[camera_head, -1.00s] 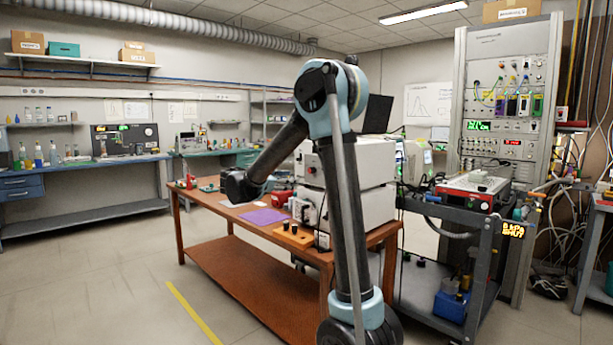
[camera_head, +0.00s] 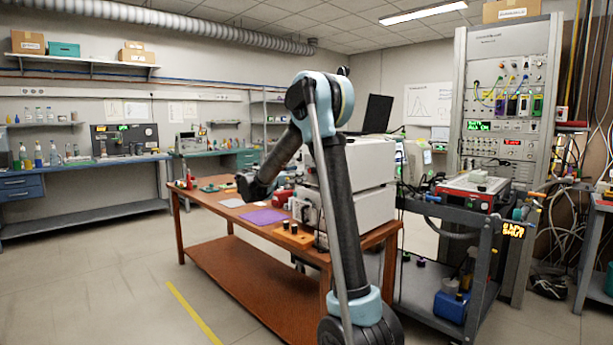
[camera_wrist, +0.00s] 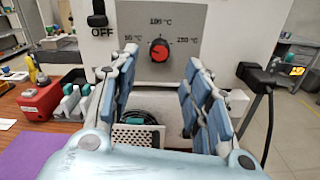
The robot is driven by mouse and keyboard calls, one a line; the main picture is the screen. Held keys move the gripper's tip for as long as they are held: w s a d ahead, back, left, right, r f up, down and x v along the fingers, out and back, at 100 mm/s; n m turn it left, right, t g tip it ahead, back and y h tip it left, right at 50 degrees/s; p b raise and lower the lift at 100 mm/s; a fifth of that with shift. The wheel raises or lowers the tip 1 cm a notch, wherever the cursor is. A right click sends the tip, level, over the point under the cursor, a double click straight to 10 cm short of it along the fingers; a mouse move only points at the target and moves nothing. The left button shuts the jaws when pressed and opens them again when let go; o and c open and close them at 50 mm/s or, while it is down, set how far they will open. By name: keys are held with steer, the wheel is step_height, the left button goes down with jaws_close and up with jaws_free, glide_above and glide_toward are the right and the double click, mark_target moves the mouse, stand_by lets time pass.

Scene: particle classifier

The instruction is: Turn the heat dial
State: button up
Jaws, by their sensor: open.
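The heat dial (camera_wrist: 159,50) is a round knob with a red face and a dark pointer in the wrist view. In the head view, the white instrument (camera_head: 360,205) stands on the brown table (camera_head: 215,208), partly hidden behind my arm. The gripper is hard to make out there.
An OFF switch (camera_wrist: 97,14) is at the panel's left. A black plug (camera_wrist: 256,74) with a cable sticks out at the right. A red container (camera_wrist: 40,98) and bottles stand left of the instrument. A purple mat (camera_head: 264,217) lies on the table.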

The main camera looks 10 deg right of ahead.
steer(key=x, duration=0.7)
